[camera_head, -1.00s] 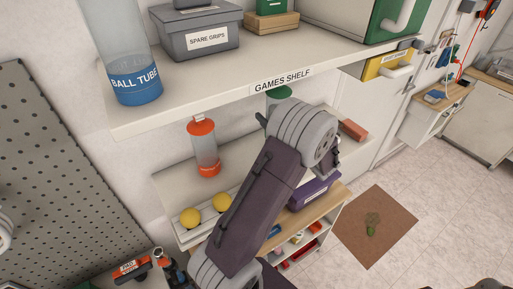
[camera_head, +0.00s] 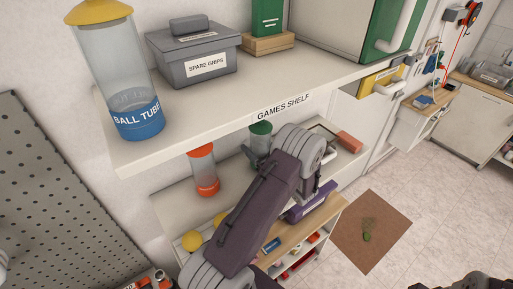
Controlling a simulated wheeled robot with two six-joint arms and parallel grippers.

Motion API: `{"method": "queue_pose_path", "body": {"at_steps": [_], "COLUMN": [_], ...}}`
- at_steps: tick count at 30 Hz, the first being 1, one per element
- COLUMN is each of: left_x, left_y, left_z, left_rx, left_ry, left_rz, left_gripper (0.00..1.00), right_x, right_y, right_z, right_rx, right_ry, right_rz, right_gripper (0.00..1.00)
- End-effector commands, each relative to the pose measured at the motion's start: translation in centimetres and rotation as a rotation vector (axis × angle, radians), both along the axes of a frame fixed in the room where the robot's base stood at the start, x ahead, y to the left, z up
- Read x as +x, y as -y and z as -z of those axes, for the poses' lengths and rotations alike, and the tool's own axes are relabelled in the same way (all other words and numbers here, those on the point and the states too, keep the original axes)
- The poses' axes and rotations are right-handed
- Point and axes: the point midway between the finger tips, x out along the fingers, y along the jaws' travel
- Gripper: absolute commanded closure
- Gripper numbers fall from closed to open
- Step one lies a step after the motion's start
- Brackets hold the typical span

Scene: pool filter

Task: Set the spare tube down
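The tube with the green cap (camera_head: 261,128) is below the upper shelf, right of a clear tube with a red cap and red base (camera_head: 207,187). My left arm crosses the middle of the view. Its gripper (camera_head: 252,156) is at the green-capped tube, with a dark finger on the tube's left side. The gripper appears shut on it, though the wrist hides the other finger. The tube looks upright. Its lower end is hidden, so I cannot tell whether it touches the lower shelf (camera_head: 169,207). My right gripper is not clearly in view.
The upper games shelf (camera_head: 225,120) overhangs the tubes. It carries a large ball tube (camera_head: 138,118), a grey spare grips box (camera_head: 195,65) and a green object on a wooden block. Yellow balls (camera_head: 192,240) sit left of my arm. A brown mat (camera_head: 372,230) lies on the floor.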

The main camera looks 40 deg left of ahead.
Motion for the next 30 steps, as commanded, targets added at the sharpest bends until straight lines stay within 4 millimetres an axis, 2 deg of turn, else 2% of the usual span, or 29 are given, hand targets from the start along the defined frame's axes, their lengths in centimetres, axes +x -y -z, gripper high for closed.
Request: {"method": "queue_pose_path", "body": {"at_steps": [3, 13, 14, 15, 16, 26, 30], "left_x": [0.0, 0.0, 0.0, 0.0, 0.0, 0.0, -0.3], "left_y": [0.0, 0.0, 0.0, 0.0, 0.0, 0.0, 1.8], "left_z": [1.1, 1.7, 1.6, 1.5, 1.5, 1.2, 1.7], "left_rx": [0.002, 0.001, 0.0, 0.0, 0.0, 0.0, 0.001], "left_ry": [0.001, 0.003, 0.002, 0.002, 0.002, 0.002, 0.003], "left_rz": [0.0, 0.0, 0.0, 0.0, 0.0, 0.0, 0.005], "left_gripper": [0.78, 0.78, 0.32, 0.2, 0.15, 0.15, 0.15], "right_x": [0.0, 0.0, 0.0, 0.0, 0.0, 0.0, 0.0], "right_y": [0.0, 0.0, 0.0, 0.0, 0.0, 0.0, 0.0], "right_z": [-0.6, 0.0, -0.1, -0.2, -0.2, -0.5, 0.9], "right_rx": [0.0, 0.0, 0.0, 0.0, 0.0, 0.0, 0.0], "right_ry": [0.0, 0.0, 0.0, 0.0, 0.0, 0.0, 0.0], "right_rz": [0.0, 0.0, 0.0, 0.0, 0.0, 0.0, 0.0], "right_gripper": [0.64, 0.64, 0.64, 0.64, 0.64, 0.64, 0.64]}}
